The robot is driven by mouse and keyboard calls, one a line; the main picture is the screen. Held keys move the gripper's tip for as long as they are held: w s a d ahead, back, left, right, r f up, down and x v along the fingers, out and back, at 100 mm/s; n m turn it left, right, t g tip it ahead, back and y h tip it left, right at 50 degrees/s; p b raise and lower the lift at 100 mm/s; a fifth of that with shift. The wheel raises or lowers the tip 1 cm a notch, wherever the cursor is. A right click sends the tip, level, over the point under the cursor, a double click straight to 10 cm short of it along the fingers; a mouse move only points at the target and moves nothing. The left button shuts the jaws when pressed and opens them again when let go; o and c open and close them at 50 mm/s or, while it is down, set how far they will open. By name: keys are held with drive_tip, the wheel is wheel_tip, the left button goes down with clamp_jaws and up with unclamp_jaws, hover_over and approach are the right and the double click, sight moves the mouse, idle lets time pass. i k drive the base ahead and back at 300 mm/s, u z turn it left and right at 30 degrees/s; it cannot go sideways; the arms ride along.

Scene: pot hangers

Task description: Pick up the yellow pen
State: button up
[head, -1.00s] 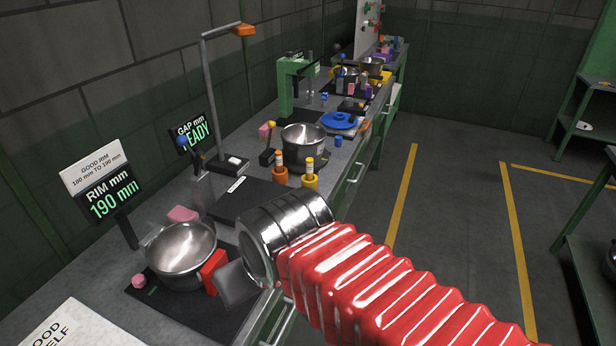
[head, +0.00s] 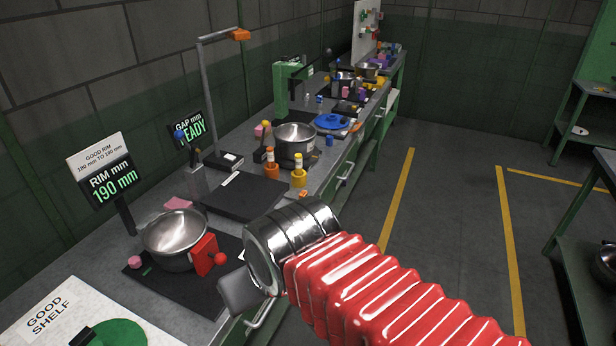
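A steel pot (head: 174,238) with a red handle block (head: 204,254) sits on a dark mat left of my gripper. Another pot (head: 294,142) stands behind the pens. A blue lid (head: 331,121) lies beyond. The floor right of the bench is open.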

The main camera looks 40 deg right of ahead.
sight(298, 157)
drive_tip(key=u, duration=0.05)
drive_tip(key=k, duration=0.2)
drive_tip(key=z, duration=2.4)
drive_tip(key=i, duration=1.9)
